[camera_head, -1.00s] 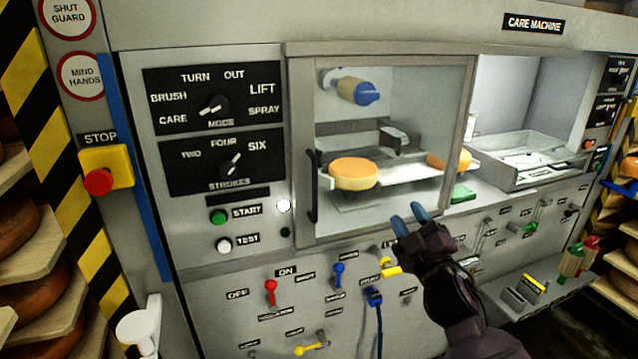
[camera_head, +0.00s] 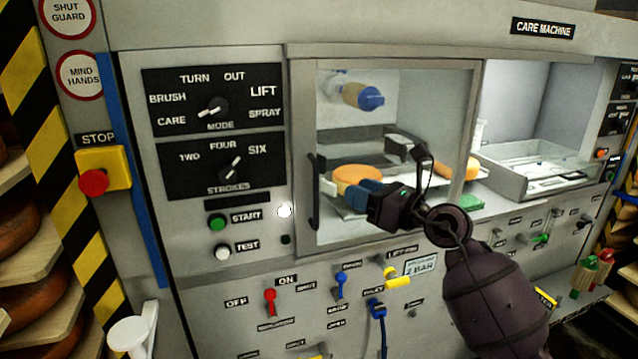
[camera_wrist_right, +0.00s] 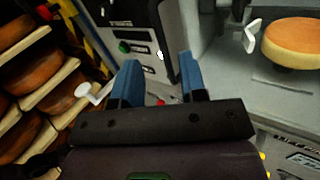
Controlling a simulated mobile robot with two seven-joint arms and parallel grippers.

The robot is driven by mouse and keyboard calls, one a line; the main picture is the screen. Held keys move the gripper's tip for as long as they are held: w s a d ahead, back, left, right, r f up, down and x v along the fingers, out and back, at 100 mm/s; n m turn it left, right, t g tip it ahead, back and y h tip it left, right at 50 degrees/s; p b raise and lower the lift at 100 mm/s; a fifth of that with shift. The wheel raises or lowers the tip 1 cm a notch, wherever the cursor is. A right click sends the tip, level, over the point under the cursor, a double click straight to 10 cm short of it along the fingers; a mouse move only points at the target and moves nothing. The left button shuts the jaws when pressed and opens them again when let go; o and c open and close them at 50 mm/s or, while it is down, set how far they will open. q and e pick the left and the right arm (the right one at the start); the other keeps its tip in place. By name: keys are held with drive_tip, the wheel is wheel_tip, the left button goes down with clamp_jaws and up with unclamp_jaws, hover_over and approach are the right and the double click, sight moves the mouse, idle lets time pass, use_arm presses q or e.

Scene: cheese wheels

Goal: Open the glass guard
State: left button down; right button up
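The glass guard (camera_head: 470,150) is a framed clear pane over the machine's left bay, and it looks shut. Its black upright handle (camera_head: 313,190) is on the left side of the frame. My right gripper (camera_head: 352,192) is in front of the pane, to the right of the handle, with its blue fingers pointing left. In the right wrist view the gripper (camera_wrist_right: 158,82) has its two blue fingers apart with nothing between them. A dark upright strip lies beyond the fingertips; I cannot tell whether it is the handle. My left gripper is not in view.
A yellow cheese wheel (camera_head: 360,174) sits inside behind the glass, below a blue-tipped nozzle (camera_head: 370,98). Left of the guard are the mode and strokes knobs and the green start button (camera_head: 217,223). A white knob-like fixture (camera_head: 128,333) sticks out at lower left.

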sight(318, 184)
drive_tip(key=shift+n+g, duration=0.4)
drive_tip(key=shift+n, duration=0.1)
drive_tip(key=x, duration=0.3)
drive_tip(key=f+x, duration=0.1)
drive_tip(key=x, duration=0.7)
drive_tip(key=shift+f, duration=0.2)
clamp_jaws()
